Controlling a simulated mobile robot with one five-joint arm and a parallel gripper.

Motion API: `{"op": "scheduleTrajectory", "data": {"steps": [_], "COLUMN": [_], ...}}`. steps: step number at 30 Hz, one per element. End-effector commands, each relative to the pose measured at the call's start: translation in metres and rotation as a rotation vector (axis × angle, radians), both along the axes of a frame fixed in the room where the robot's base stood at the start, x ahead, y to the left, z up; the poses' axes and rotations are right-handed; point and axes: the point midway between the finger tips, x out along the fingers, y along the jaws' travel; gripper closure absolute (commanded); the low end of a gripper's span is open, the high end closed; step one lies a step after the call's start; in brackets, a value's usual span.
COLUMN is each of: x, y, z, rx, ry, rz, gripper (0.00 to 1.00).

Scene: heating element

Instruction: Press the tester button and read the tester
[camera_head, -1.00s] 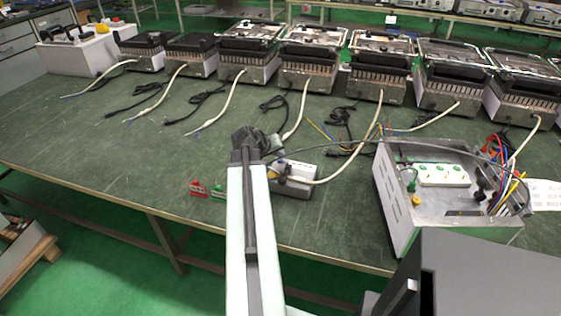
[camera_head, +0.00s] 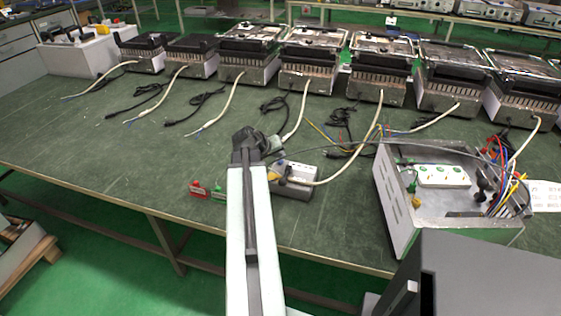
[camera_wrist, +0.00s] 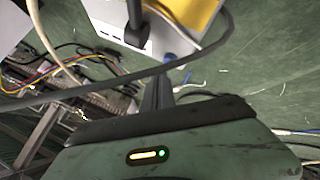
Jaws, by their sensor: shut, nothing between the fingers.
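My gripper (camera_wrist: 158,92) shows in the wrist view as a dark, narrow pair of fingers, shut and empty. It points toward a white box (camera_wrist: 110,30) with a black plug-like part and a yellow part on it. Fingers and box look apart. In the head view, a small box with a white top (camera_head: 297,170) sits on the bench just right of my arm's dark end, which hides part of it. I cannot tell for sure which thing is the tester. I see no readable display or clear button.
An open metal box (camera_head: 395,200) with a white socket strip (camera_head: 443,175) and coloured wires stands at the right. A red clip (camera_head: 199,190) lies left of my arm. Several grills line the back, their cables trailing forward.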

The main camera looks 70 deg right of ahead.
Motion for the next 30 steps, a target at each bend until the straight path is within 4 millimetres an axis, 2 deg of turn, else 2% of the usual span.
{"op": "scheduleTrajectory", "data": {"steps": [17,25,30], "x": [-0.0002,-0.0001,0.0000], "y": [0.0000,-0.0001,0.0000], "z": [-0.0001,-0.0092,-0.0085], "rx": [0.000,0.000,0.000], "ry": [0.000,0.000,0.000], "rz": [0.000,0.000,0.000], "gripper": [1.00,1.00,1.00]}}
